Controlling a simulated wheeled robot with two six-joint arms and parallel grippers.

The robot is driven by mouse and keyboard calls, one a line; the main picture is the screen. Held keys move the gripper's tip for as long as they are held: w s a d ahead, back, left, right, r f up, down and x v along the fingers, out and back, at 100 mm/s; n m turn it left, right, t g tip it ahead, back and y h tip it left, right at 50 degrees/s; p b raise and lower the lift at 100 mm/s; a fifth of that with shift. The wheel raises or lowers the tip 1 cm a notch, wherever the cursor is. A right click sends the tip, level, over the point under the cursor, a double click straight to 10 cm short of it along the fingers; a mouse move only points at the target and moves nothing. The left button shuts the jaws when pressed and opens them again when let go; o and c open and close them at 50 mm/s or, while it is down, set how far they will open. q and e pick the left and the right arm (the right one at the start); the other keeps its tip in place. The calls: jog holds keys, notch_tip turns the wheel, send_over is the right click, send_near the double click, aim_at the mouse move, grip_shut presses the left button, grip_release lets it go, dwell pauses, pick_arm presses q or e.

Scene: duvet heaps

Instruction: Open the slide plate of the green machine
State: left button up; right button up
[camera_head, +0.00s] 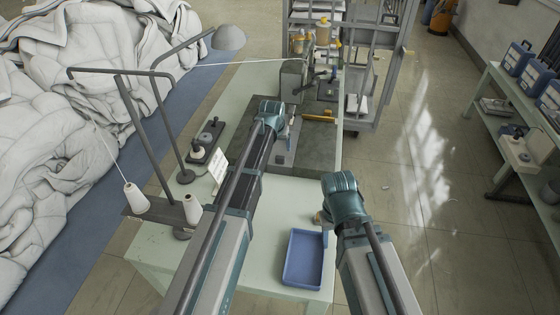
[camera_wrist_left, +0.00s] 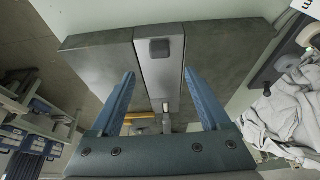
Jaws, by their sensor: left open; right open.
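The green machine (camera_head: 315,155) has a dark grey-green flat bed on the pale table, with its head at the far end. The slide plate is a lighter grey strip (camera_head: 283,158) in the bed, partly hidden by my left arm in the head view. My right gripper (camera_head: 320,217) is low at the table's right edge, away from the plate.
A blue tray (camera_head: 304,259) lies on the table's near end. A thread stand with white cones (camera_head: 136,198) and a dark device (camera_head: 207,140) stand left. White duvets (camera_head: 60,120) heap further left. A metal rack (camera_head: 370,75) is behind; open floor lies right.

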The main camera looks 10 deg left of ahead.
aim_at(280, 157)
pick_arm(q)
jog(key=b+x, duration=0.8)
jog(key=x, duration=0.2)
jog(key=shift+f, duration=0.1)
pick_arm(e)
notch_tip(280, 157, down, 9)
jog(key=shift+f, duration=0.15)
pick_arm(q)
grip_shut()
dwell(0.6)
